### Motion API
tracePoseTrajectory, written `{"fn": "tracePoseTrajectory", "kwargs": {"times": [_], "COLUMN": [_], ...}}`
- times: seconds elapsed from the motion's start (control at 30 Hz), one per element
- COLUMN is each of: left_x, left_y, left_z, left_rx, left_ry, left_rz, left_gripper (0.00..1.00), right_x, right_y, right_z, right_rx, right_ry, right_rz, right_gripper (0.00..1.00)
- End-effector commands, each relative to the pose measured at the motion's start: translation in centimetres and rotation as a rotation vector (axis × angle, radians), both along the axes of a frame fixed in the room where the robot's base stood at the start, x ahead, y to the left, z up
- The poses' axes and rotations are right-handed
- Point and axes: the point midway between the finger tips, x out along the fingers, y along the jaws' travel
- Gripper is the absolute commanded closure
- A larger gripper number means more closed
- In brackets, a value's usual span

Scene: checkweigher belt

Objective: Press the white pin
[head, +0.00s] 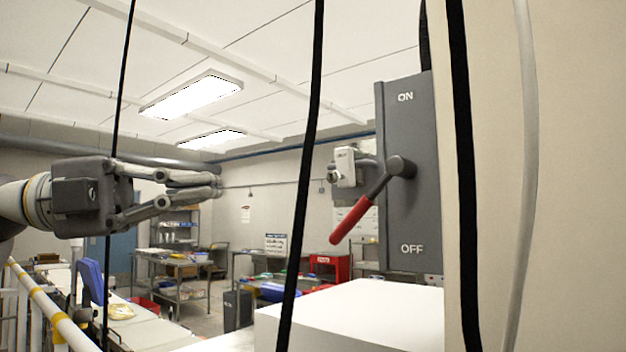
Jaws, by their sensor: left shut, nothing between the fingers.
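A grey switch box (408,220) marked ON at the top and OFF at the bottom stands right of centre in the head view. Its lever has a red handle (353,219) that slants down and left. A small whitish block (345,167) with a short rounded stub facing left sits at the box's left side, above the red handle. I cannot tell for certain which part is the white pin. My left gripper (217,186) is shut and empty, its fingers pointing right, with a gap between the fingertips and the block. My right gripper is out of view.
Black vertical cables (301,200) cross the view, one in the picture between my left gripper and the switch box. A large cream panel (565,180) fills the right side. A white surface (360,312) lies below the box. Benches and shelves stand farther back.

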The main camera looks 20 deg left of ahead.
Motion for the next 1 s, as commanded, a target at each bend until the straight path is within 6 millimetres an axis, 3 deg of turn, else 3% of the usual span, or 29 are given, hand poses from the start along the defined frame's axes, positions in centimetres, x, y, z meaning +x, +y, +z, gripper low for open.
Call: {"fn": "tracePoseTrajectory", "kwargs": {"times": [0.17, 0.6, 0.77, 1.0], "left_x": [-1.5, -1.4, -0.5, 1.6], "left_y": [0.0, -0.5, -2.5, -7.2], "left_z": [0.1, 0.2, 0.5, 1.1], "left_rx": [0.041, 0.043, 0.045, 0.046], "left_ry": [-0.014, -0.013, -0.014, -0.015], "left_rz": [0.027, 0.025, 0.022, 0.021], "left_gripper": [1.00, 1.00, 1.00, 1.00], "right_x": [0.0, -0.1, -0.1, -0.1], "right_y": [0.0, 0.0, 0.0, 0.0], "right_z": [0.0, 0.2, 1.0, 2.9], "right_rx": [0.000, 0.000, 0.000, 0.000], "right_ry": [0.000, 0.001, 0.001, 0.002], "right_rz": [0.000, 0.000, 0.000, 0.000], "right_gripper": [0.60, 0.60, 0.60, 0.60]}}
